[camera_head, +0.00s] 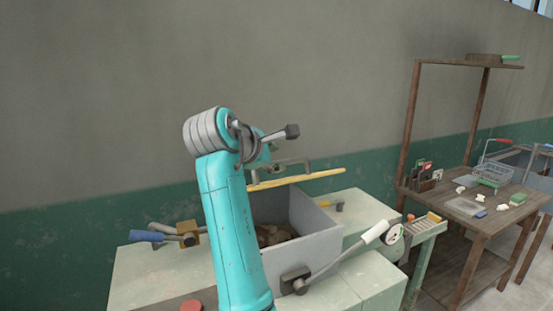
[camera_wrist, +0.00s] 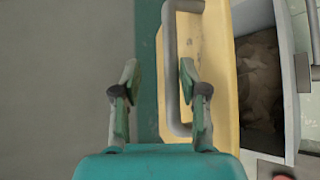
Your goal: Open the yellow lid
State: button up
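The yellow lid (camera_head: 296,179) shows nearly edge-on in the head view, raised over the back of an open grey bin (camera_head: 318,243). Brown lumps of clay (camera_head: 272,236) show inside the bin. In the wrist view the lid (camera_wrist: 215,60) has a grey bar handle (camera_wrist: 171,75); the handle shows in the head view too (camera_head: 293,163). My gripper (camera_wrist: 160,78) is open, its fingers apart with the handle's long bar between them in the picture, nearer the right finger. I cannot tell whether either finger touches it. My arm hides part of the bin in the head view.
A lever with a white grip (camera_head: 374,232) juts up at the bin's right front. A blue-handled lever (camera_head: 147,236) lies left on the pale bench (camera_head: 137,281). A wooden table (camera_head: 462,212) with small items stands right. A wall (camera_head: 90,100) rises behind.

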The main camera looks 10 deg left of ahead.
jog(key=v, duration=1)
dwell(0.8)
jog(key=shift+s+f, duration=0.1)
